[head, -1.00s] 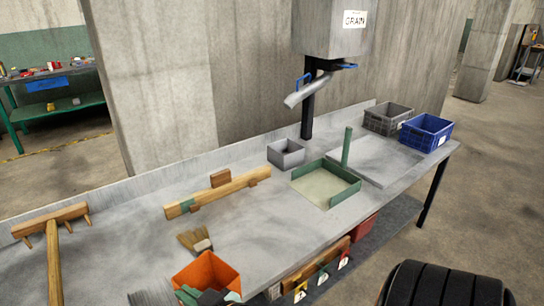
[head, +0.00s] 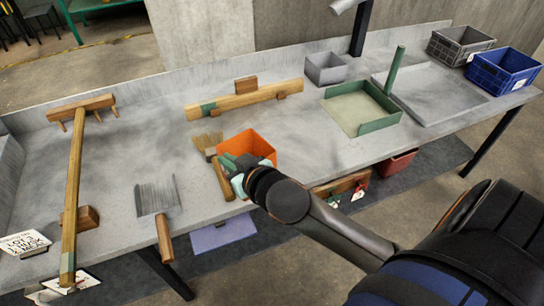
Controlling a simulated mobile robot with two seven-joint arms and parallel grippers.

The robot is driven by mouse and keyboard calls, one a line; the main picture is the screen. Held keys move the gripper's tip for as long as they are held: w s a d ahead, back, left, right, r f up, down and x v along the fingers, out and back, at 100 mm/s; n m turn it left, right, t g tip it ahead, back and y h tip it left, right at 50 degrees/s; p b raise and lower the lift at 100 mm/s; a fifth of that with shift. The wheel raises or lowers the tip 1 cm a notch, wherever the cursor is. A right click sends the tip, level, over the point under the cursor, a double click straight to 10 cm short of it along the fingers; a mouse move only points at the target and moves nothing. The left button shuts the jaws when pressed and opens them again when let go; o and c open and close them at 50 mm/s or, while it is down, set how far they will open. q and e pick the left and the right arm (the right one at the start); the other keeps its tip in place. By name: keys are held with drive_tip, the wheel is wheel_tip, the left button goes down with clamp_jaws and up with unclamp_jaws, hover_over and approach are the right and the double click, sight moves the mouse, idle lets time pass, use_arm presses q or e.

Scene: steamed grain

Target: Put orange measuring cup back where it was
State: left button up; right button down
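The orange measuring cup (head: 252,143) is a square, open-topped box near the front edge of the grey bench (head: 310,145), just right of a brush. My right gripper (head: 236,164) reaches in from the lower right. Its greenish fingers are at the cup's near left wall and look closed on it. My wrist hides part of the fingers and the cup's lower side. I cannot tell whether the cup touches the bench. My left gripper is not in view.
The brush (head: 209,143) lies left of the cup. A green-walled tray (head: 362,108), grey box (head: 325,68), grey crate (head: 459,44) and blue crate (head: 502,68) stand right.

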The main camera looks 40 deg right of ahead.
sight(243, 140)
drive_tip(key=w+n+y+b, duration=0.1)
drive_tip(key=w+y+b, duration=0.15)
drive_tip(key=w, duration=0.45)
drive_tip(key=shift+h, duration=0.35)
drive_tip(key=d+f, duration=0.1)
drive_tip(key=d, duration=0.1)
drive_tip(key=d+f, duration=0.1)
drive_tip(key=d, duration=0.1)
drive_tip(key=d+f+b, duration=0.1)
drive_tip(key=d, duration=0.1)
drive_tip(key=shift+w+d, duration=0.35)
drive_tip(key=shift+d, duration=0.05)
drive_tip(key=d+f+b, duration=0.1)
drive_tip(key=d+f, duration=0.3)
drive_tip(key=shift+w+d+f, duration=0.15)
drive_tip(key=shift+d+f, duration=0.15)
drive_tip(key=shift+f, duration=0.1)
drive_tip(key=shift+d+f, duration=0.15)
drive_tip(key=shift+f, duration=0.05)
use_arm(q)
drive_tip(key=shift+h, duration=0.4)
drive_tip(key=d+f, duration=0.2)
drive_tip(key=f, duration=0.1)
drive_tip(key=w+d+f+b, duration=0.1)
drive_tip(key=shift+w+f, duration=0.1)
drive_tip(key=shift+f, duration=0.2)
use_arm(e)
drive_tip(key=f, duration=0.4)
drive_tip(key=shift+d, duration=0.4)
